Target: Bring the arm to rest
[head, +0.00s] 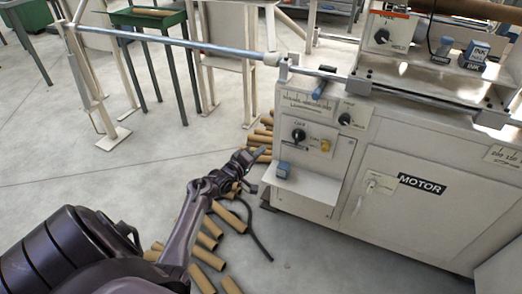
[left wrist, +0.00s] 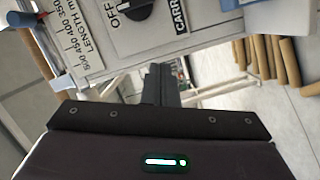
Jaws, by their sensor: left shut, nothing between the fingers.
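My left arm comes in from the lower left in the head view. Its dark gripper (head: 258,156) is over the floor, left of the winder's control panel (head: 318,125), and appears apart from it. In the left wrist view the black fingers (left wrist: 160,84) are together with nothing between them. The panel's black selector knob (left wrist: 130,10), with an OFF mark, shows beyond the fingers at the top. My right gripper is in neither view.
The cream winder cabinet (head: 405,215), labelled MOTOR, fills the right side. A small shelf (head: 302,190) juts out below the panel. Several cardboard tubes (head: 205,278) lie on the floor under my arm. A green table (head: 150,18) stands at the back left. The left floor is open.

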